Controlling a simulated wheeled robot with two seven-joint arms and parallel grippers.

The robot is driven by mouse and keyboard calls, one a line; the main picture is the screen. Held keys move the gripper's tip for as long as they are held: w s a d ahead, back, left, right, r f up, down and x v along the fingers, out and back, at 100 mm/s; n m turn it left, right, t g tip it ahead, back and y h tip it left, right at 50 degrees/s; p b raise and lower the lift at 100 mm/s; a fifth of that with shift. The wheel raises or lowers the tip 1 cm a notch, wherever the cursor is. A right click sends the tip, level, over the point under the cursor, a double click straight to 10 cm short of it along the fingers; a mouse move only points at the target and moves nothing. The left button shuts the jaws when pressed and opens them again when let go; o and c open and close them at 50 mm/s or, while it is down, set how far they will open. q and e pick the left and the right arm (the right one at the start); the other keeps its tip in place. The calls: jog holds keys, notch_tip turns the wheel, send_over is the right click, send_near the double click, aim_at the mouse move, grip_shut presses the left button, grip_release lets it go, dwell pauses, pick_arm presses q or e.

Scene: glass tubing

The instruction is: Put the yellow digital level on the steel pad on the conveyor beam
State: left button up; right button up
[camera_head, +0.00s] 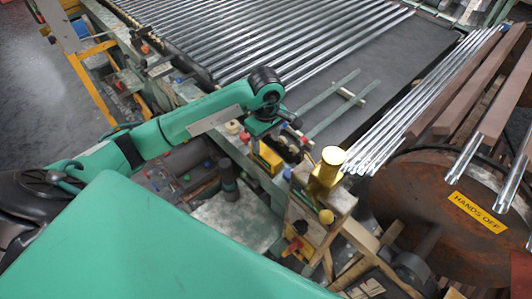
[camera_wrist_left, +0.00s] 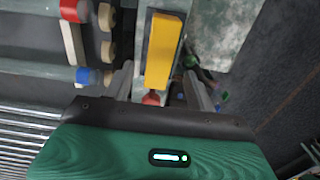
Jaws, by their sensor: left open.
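The yellow digital level (camera_head: 266,157) is a small yellow block on the green conveyor beam, just below my left gripper (camera_head: 268,138) in the head view. In the left wrist view the level (camera_wrist_left: 164,50) lies lengthwise on a pale grey strip. My left gripper (camera_wrist_left: 162,88) is open there, with one finger on each side of the near end of the level. Whether the fingers touch it cannot be told. The steel pad cannot be told apart from the grey beam surface. My right gripper is not in view.
A brass cylinder (camera_head: 326,170) stands on a wooden block right of the level. Glass tubes (camera_head: 415,105) lie beside a rusty drum with a "HANDS OFF" label (camera_head: 478,212). A roller conveyor (camera_head: 270,40) fills the back. Coloured knobs line the beam, including a red one (camera_wrist_left: 73,9).

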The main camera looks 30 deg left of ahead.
aim_at(266, 152)
pick_arm(q)
jog(key=shift+r+b, duration=0.65)
jog(key=shift+r, duration=1.95)
